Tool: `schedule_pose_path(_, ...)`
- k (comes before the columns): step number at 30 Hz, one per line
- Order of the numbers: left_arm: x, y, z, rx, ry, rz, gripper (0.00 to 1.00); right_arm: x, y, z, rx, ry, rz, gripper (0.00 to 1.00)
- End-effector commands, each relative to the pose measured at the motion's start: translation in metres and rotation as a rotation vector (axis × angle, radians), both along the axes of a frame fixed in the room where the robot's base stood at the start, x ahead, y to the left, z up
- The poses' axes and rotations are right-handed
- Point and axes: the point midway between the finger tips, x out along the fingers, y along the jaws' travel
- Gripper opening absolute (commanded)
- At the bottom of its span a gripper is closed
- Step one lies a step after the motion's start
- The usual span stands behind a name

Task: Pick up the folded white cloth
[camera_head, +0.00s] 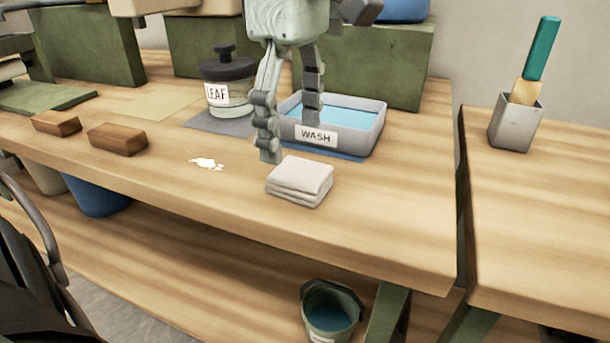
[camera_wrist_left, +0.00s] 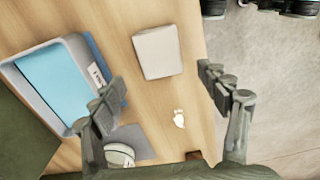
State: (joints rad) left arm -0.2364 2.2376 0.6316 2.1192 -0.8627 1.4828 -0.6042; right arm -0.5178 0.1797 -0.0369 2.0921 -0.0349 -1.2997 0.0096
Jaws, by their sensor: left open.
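The folded white cloth (camera_head: 300,182) lies flat in a small stack on the wooden table, near its front edge. It also shows in the left wrist view (camera_wrist_left: 158,52), ahead of and between the fingertips. My left gripper (camera_head: 292,128) is open and empty, pointing down above the table behind the cloth. Whether a finger touches anything is hard to tell. My right gripper is not in view.
A grey tray of blue water marked WASH (camera_head: 368,138) stands right behind the cloth. A jar marked LEAF (camera_head: 228,92) is behind left. A white spill (camera_head: 206,163) and brown blocks (camera_head: 117,139) lie to the left. The table right of the cloth is clear.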

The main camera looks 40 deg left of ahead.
Motion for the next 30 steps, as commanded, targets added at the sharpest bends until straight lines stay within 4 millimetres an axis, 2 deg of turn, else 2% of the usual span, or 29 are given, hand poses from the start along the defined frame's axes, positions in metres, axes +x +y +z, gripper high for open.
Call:
schedule_pose_path(8,-0.003,-0.004,-0.04,-0.002,0.002,0.001,0.76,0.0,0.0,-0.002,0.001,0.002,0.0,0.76)
schedule_pose_path(17,-0.002,-0.003,-0.045,-0.003,0.0,0.003,0.76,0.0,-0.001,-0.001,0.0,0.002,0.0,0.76)
schedule_pose_path(30,-0.002,-0.003,-0.044,-0.004,-0.001,0.003,0.23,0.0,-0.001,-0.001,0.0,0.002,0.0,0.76)
